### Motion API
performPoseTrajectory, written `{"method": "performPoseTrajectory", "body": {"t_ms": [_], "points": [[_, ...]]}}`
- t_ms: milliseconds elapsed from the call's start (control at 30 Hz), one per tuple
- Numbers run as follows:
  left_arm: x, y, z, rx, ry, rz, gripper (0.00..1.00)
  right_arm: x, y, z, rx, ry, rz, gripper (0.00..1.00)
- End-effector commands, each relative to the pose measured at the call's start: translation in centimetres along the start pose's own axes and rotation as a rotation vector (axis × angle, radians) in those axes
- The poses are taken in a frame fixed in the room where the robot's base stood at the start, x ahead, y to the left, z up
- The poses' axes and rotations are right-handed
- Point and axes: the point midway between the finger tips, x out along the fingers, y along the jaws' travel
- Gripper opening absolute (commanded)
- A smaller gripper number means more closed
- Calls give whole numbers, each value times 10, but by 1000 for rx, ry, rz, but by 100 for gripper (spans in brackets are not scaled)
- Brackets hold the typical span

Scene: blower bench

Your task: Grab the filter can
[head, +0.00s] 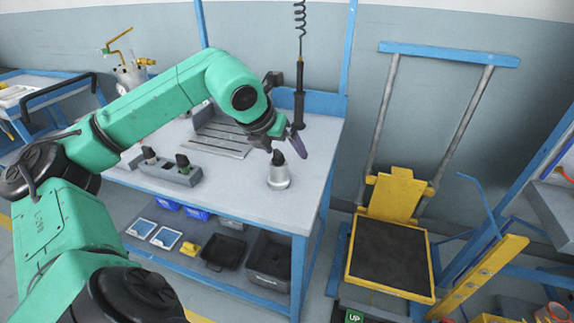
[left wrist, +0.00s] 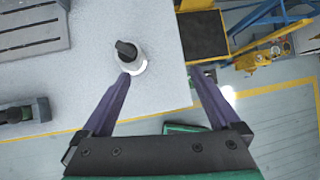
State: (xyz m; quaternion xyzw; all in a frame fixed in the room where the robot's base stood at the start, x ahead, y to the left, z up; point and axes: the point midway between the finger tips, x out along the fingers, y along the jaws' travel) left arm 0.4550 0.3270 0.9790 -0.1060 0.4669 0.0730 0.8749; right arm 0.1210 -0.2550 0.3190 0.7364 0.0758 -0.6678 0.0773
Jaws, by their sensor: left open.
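The filter can, a whitish can with a black top (head: 279,178), stands upright on the grey bench top near its right front edge. It also shows in the left wrist view (left wrist: 138,66), just beyond the tip of the left-hand finger and off to the left of the gap. My left gripper (head: 291,143) is open and empty, with purple fingers, just above and behind the can in the head view. In the left wrist view my left gripper (left wrist: 163,75) has its gap mostly over the bench edge. Whether a finger touches the can is unclear. My right gripper is not in view.
A grey block with two dark-topped pieces (head: 170,173) sits on the bench's left front, and a slotted plate (head: 220,138) lies behind it. A black hanging tool (head: 300,95) is at the back. A yellow-and-black lift cart (head: 390,255) stands right of the bench.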

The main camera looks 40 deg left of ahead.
Motion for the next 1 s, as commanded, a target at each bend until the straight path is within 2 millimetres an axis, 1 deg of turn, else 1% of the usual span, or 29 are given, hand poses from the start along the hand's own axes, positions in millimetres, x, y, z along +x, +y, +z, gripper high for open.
{"method": "performPoseTrajectory", "body": {"t_ms": [33, 100, 133, 167, 267, 367, 400, 500, 667, 733, 833, 900, 1000], "points": [[-9, 22, 4, -14, -3, 91, 96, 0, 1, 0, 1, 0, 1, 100], [-13, 37, 5, -28, 1, 154, 96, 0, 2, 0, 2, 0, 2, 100], [-11, 40, 5, -30, 2, 163, 96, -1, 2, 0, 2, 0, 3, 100], [-7, 41, 5, -31, 4, 164, 96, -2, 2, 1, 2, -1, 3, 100], [14, 43, 5, -30, 9, 159, 96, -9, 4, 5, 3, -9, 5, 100], [41, 46, 5, -31, 10, 155, 96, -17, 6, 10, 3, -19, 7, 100], [51, 48, 5, -30, 9, 154, 96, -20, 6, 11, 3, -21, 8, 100], [69, 51, 5, -29, 6, 155, 96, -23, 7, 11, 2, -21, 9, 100], [91, 55, 2, -28, 9, 156, 96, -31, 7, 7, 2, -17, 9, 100], [104, 58, 2, -27, 10, 155, 96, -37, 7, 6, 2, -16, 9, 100], [122, 61, 1, -29, 7, 154, 96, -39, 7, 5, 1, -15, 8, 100], [128, 62, 1, -26, 6, 156, 96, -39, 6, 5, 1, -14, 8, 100], [129, 62, 0, -25, 5, 157, 96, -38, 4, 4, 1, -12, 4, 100]]}}
